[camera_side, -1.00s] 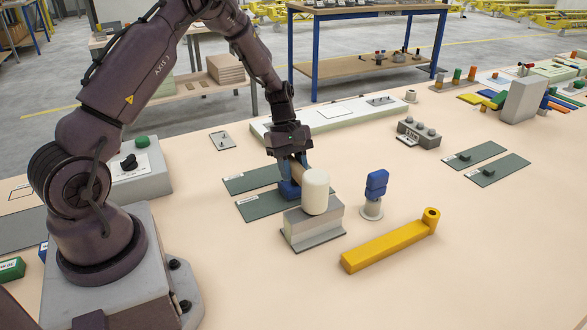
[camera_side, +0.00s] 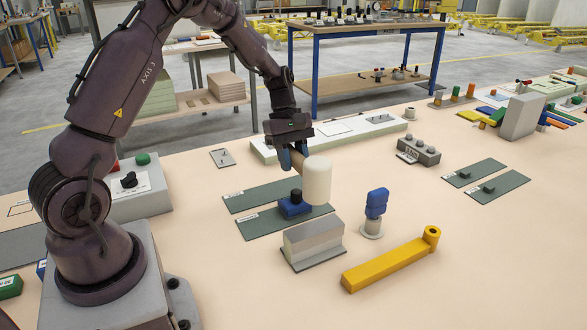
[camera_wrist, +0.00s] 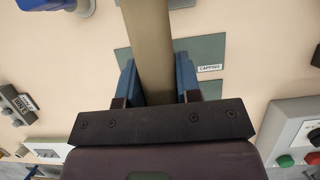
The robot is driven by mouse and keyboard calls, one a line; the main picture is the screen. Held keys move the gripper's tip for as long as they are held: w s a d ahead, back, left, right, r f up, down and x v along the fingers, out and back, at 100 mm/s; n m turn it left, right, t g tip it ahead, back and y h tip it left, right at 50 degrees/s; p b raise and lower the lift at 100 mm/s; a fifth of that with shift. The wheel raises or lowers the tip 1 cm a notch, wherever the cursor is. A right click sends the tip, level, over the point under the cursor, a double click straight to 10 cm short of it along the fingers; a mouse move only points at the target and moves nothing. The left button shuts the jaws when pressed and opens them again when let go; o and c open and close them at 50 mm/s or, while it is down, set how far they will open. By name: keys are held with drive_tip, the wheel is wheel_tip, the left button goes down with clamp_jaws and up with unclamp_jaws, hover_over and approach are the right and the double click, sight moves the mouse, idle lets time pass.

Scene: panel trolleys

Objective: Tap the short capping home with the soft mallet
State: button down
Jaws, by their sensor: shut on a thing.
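My gripper (camera_side: 291,160) is shut on the tan handle of the soft mallet, with the handle (camera_wrist: 155,50) between its blue fingers in the wrist view. The mallet's cream cylindrical head (camera_side: 317,181) hangs in the air above the grey block, apart from it. The wrist view does not show the block.
A blue-topped post (camera_side: 375,210) and a yellow bar (camera_side: 390,259) lie to the right. A grey box with knobs (camera_side: 418,151) is farther back.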

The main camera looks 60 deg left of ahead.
drive_tip(key=shift+r, duration=0.35)
wheel_tip(320, 180, down, 9)
drive_tip(key=shift+r, duration=2.5)
drive_tip(key=shift+r, duration=0.15)
drive_tip(key=shift+r, duration=2.9)
